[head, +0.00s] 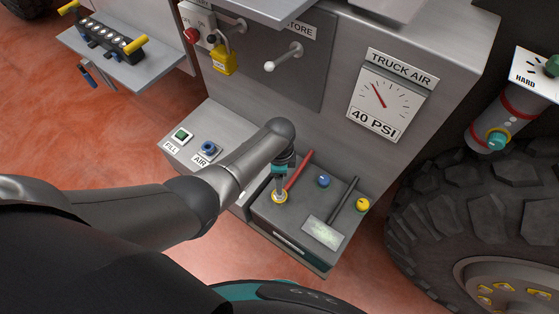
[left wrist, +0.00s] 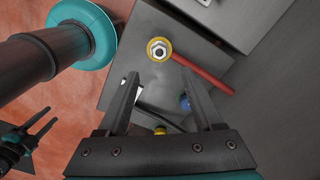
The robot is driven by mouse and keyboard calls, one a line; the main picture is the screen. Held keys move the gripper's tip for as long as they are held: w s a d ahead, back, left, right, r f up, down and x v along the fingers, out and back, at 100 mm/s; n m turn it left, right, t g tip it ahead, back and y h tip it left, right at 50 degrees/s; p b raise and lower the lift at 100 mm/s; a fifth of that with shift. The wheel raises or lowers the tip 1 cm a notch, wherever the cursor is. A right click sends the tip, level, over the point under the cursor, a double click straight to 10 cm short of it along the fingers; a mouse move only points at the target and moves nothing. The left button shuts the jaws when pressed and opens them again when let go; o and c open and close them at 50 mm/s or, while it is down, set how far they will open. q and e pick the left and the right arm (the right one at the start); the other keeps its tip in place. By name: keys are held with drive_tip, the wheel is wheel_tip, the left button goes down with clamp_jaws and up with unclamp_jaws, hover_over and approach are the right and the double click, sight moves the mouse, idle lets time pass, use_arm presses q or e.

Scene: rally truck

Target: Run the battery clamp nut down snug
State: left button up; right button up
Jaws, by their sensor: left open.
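The clamp nut (left wrist: 159,49) is a silver hex nut seated in a yellow ring on the grey battery box (head: 292,218). In the head view its yellow ring (head: 280,198) shows at the box's left end, just under my left gripper (head: 281,182). In the left wrist view my left gripper (left wrist: 161,75) is open and empty, with the nut ahead of the fingertips, roughly centred between them. A red bar (left wrist: 207,75) runs from beside the ring. My right gripper (left wrist: 48,117) shows small at the lower left of the wrist view, fingers apart, far from the nut.
The box top also carries a blue cap (head: 323,181), a black bar (head: 346,198), a yellow cap (head: 362,204) and a pale label (head: 324,233). A panel with a pressure gauge (head: 387,102) rises behind. A large tire (head: 480,205) stands at right. A ledge with FILL and AIR buttons (head: 208,148) lies left.

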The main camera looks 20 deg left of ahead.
use_arm(q)
drive_tip(key=shift+r+p, duration=0.7)
drive_tip(key=shift+r, duration=1.75)
drive_tip(key=s+a+r+n+t, duration=0.2)
drive_tip(key=s+a+r+n, duration=0.1)
drive_tip(key=s+r+n, duration=0.5)
drive_tip(key=s+a+r+n+t, duration=0.2)
drive_tip(key=s+r+n, duration=0.3)
drive_tip(key=s+r, duration=0.45)
drive_tip(key=s+f+g+b, duration=0.25)
drive_tip(key=f+b, duration=0.95)
drive_tip(key=f, duration=2.5)
drive_tip(key=s+a+f+b, duration=0.1)
drive_tip(key=s+f+b, duration=0.4)
drive_tip(key=s+f, duration=0.3)
drive_tip(key=s+a+f+b, duration=0.2)
drive_tip(key=s+f+b, duration=0.2)
drive_tip(key=f, duration=1)
drive_tip(key=s, duration=0.3)
drive_tip(key=shift+s+f+b, duration=0.35)
drive_tip(key=shift+f+b, duration=0.05)
